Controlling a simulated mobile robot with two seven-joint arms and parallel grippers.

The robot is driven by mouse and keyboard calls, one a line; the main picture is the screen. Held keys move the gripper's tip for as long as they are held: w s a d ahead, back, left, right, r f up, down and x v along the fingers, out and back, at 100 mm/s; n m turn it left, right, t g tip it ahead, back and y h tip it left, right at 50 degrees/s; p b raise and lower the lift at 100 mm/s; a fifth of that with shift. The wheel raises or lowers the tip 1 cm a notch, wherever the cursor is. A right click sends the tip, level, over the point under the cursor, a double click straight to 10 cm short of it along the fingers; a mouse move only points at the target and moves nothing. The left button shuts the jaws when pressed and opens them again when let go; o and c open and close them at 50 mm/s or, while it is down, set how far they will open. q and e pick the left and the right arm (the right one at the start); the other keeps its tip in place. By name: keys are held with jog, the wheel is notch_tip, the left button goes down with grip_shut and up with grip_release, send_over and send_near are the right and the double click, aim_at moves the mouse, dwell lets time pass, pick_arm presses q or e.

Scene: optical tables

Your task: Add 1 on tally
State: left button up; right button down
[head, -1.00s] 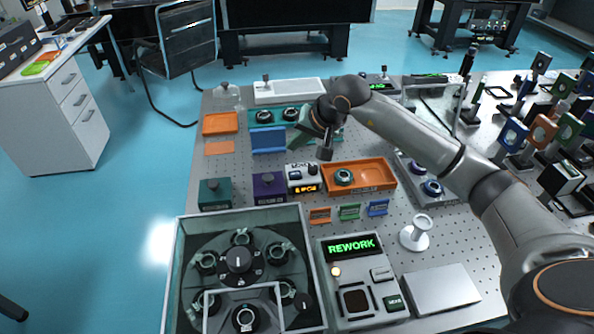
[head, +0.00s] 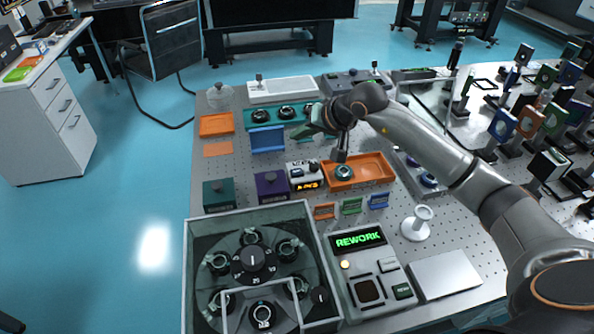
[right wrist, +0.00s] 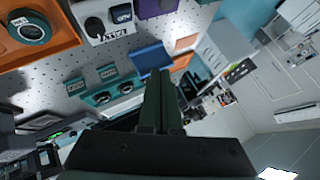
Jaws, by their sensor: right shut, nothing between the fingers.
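The tally (head: 306,176) is a small white box with a dark knob on top and a lit orange display on its front; its digits are too small to read surely. It stands upright between the purple box and the orange tray. In the right wrist view the tally (right wrist: 97,22) shows at the top, tilted. My right gripper (head: 299,134) is shut and empty, held above the table behind the tally, apart from it. Its dark green fingers (right wrist: 160,98) show in the right wrist view. My left gripper is not in view.
The orange tray (head: 375,168) holds a round ring part. A purple box (head: 271,188) and a dark green box (head: 218,194) stand left of the tally. A blue holder (head: 267,139) is behind it. Small coloured card holders (head: 351,206) and the REWORK console (head: 358,240) lie in front.

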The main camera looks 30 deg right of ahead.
aim_at(300, 174)
notch_tip(300, 174, down, 9)
jog(key=b, duration=0.5)
jog(key=shift+r, duration=0.1)
dwell(1.7)
jog(key=shift+f+b, duration=0.4)
jog(key=shift+b, duration=0.35)
jog(key=shift+f+b, duration=0.5)
jog(key=shift+b, duration=0.05)
dwell(0.6)
jog(key=shift+r, duration=0.1)
jog(key=shift+r+p, duration=0.3)
jog(key=shift+r, duration=0.45)
